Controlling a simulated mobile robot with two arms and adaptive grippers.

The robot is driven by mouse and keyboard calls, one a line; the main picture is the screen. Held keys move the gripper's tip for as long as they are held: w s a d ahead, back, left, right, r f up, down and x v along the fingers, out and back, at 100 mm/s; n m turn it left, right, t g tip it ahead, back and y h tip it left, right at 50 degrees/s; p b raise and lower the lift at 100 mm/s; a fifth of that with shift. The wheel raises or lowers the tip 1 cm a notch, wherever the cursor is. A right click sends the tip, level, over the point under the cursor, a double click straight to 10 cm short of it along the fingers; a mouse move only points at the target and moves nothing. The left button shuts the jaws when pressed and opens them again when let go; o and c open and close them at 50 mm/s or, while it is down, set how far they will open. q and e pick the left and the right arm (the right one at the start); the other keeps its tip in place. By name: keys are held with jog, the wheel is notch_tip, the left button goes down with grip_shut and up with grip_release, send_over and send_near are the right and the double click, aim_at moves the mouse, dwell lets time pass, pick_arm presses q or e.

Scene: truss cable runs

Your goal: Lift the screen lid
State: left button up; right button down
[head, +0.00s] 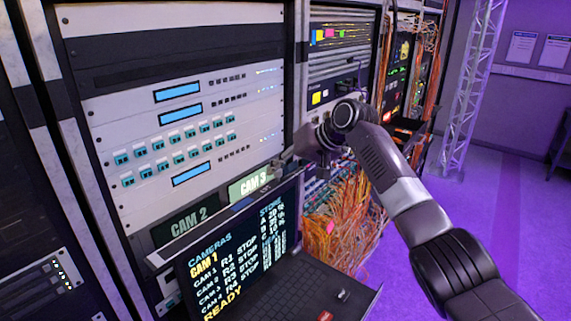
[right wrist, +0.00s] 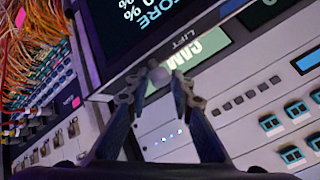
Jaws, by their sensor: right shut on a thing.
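The screen lid (head: 228,255) stands raised behind a dark keyboard base (head: 290,292), its lit face showing CAMERAS, CAM 1 and READY. In the right wrist view the lid's pale edge strip (right wrist: 190,62) bears the word LIFT. My right gripper (head: 286,162) is at the lid's upper right corner. The exact contact is partly hidden in the head view. My left gripper is not in view.
A rack panel (head: 185,110) with blue displays and teal switches stands behind the lid. CAM 2 (head: 190,222) and CAM 3 (head: 252,184) plates sit close behind its top edge. Orange cables (head: 345,220) hang to the right.

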jog(key=shift+w+a+r, duration=0.15)
jog(key=shift+a+r, duration=0.1)
jog(key=shift+a, duration=0.15)
jog(key=c, duration=2.2)
grip_release()
jog(key=o, duration=0.4)
jog(key=shift+s, duration=0.2)
jog(key=shift+o, duration=0.2)
jog(key=shift+s, duration=0.15)
jog(key=shift+d, duration=0.1)
jog(key=shift+d+r, duration=0.3)
jog(key=shift+d, duration=0.05)
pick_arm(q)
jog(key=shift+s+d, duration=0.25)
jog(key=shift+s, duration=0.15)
pick_arm(e)
jog(key=v, duration=1.1)
jog(key=shift+s+a+r, duration=0.2)
